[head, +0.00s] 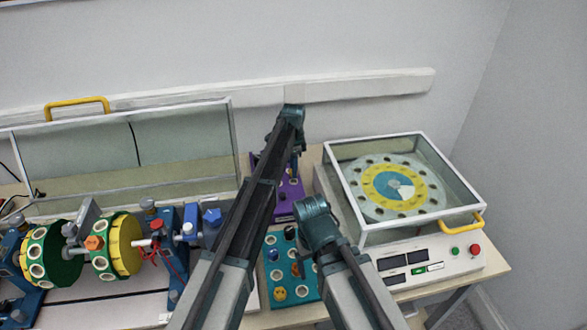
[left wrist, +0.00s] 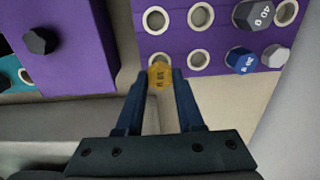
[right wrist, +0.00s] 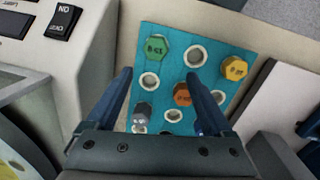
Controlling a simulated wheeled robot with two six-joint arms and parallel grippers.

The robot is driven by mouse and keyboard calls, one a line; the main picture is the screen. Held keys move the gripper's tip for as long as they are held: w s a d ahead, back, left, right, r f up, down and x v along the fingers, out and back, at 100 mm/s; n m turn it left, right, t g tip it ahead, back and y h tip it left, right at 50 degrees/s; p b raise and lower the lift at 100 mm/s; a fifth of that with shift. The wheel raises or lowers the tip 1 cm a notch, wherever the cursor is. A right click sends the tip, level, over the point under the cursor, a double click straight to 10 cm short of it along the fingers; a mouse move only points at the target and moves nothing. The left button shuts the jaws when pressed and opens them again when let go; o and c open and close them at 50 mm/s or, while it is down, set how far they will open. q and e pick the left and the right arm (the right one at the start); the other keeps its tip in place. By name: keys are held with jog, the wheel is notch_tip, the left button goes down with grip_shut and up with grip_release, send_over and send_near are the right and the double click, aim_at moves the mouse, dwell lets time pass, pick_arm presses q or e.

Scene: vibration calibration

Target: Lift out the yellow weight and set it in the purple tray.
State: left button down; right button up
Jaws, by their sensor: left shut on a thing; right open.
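My left gripper (left wrist: 159,78) is shut on a yellow hexagonal weight (left wrist: 160,76). The weight is at the edge of the purple tray (left wrist: 175,42), overlapping a round hole there; I cannot tell whether it touches the tray. In the head view the purple tray (head: 285,208) is partly hidden by my left arm, and my left gripper (head: 296,165) is over it. My right gripper (right wrist: 162,75) is open and empty above the teal tray (right wrist: 215,52), which holds another yellow weight (right wrist: 234,68).
The purple tray also holds a black weight (left wrist: 253,14) and a blue one (left wrist: 241,60); several holes are empty. The teal tray holds green (right wrist: 158,47), orange (right wrist: 182,95) and grey (right wrist: 142,110) weights. A glass-covered disc machine (head: 420,240) stands right, a rotor rig (head: 110,245) left.

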aim_at(317, 280)
pick_arm(q)
jog(key=shift+f, duration=0.5)
pick_arm(e)
jog(key=shift+f, duration=0.55)
pick_arm(q)
jog(key=shift+f+b, duration=1.15)
jog(key=shift+b, duration=0.25)
pick_arm(e)
jog(key=shift+f, duration=1.15)
pick_arm(q)
jog(key=shift+c, duration=2.2)
grip_release()
notch_tip(317, 280, up, 14)
jog(key=p, duration=1.4)
pick_arm(e)
notch_tip(317, 280, up, 14)
pick_arm(q)
jog(key=shift+f, duration=0.15)
pick_arm(e)
jog(key=shift+f, duration=0.1)
